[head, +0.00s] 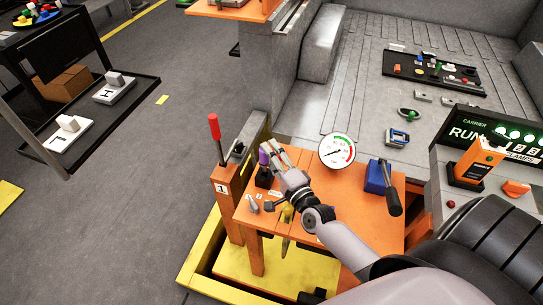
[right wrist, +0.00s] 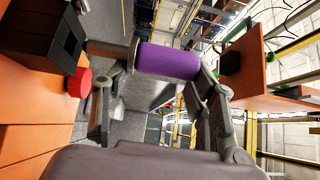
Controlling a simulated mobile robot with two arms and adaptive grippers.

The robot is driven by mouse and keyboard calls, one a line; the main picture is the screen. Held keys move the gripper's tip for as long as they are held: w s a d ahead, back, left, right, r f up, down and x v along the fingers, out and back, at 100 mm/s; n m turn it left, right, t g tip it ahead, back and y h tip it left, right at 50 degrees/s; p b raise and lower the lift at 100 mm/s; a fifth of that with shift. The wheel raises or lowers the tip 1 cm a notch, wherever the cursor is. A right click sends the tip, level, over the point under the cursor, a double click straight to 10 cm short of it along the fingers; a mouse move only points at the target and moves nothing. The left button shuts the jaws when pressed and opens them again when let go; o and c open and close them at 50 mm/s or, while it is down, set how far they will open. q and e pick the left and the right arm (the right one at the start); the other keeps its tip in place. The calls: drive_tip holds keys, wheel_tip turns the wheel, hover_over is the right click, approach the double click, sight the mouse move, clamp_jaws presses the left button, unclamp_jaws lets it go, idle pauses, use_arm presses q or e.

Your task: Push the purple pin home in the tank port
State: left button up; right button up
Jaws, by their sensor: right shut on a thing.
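The purple pin (head: 263,158) stands at the back left of the orange table, above a dark block (head: 264,178) that looks like the port. In the right wrist view the purple pin (right wrist: 168,62) lies between my fingertips. My right gripper (head: 272,155) is shut on it, reaching in from the lower right. The pin's lower end and how deep it sits are hard to make out. My left gripper is not in view.
A red-handled lever (head: 214,127) stands left of the orange table (head: 355,222). A round gauge (head: 337,151) and a blue block with a black lever (head: 378,178) stand to the right. Small grey parts (head: 253,204) lie near the front left edge.

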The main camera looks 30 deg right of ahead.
drive_tip(key=shift+f+b, duration=1.35)
drive_tip(key=shift+f, duration=0.1)
drive_tip(key=shift+r, duration=0.2)
drive_tip(key=shift+r+p, duration=0.95)
drive_tip(key=shift+p, duration=0.2)
idle(0.4)
drive_tip(key=shift+f+b, duration=1)
drive_tip(key=shift+f, duration=0.2)
drive_tip(key=shift+r, duration=0.1)
drive_tip(key=shift+r+p, duration=1)
drive_tip(key=shift+p, duration=0.1)
idle(0.6)
